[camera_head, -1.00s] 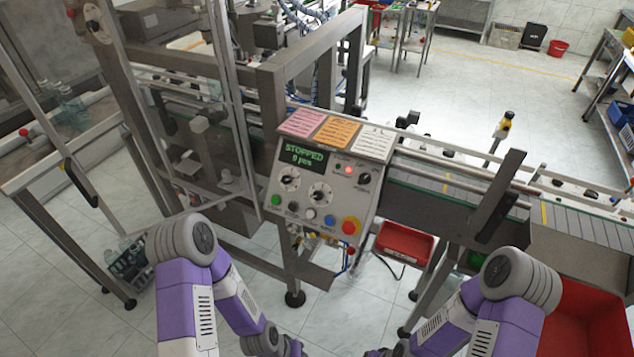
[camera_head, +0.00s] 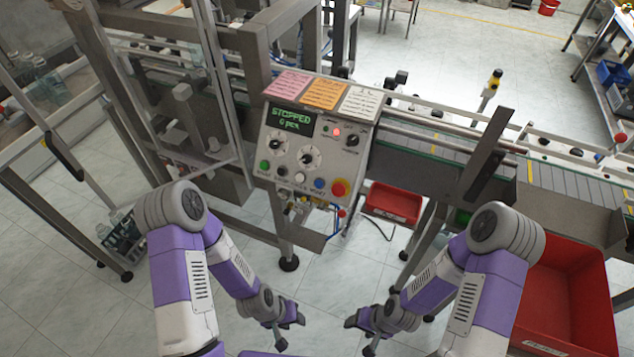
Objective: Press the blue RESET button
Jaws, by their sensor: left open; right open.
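The control panel (camera_head: 352,163) stands in the middle of the camera_head view, with a display reading STOPPED. My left gripper (camera_head: 291,331) is open and empty, low in the picture, below and left of the blue button. My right gripper (camera_head: 360,336) is open and empty, below and right of it. Both are well apart from the panel.
A conveyor (camera_head: 420,150) runs right from the panel. A metal frame with clear guards (camera_head: 215,90) stands left. A small red bin (camera_head: 392,203) sits under the conveyor, and a large red bin (camera_head: 570,290) stands at the lower right. The floor before the panel is clear.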

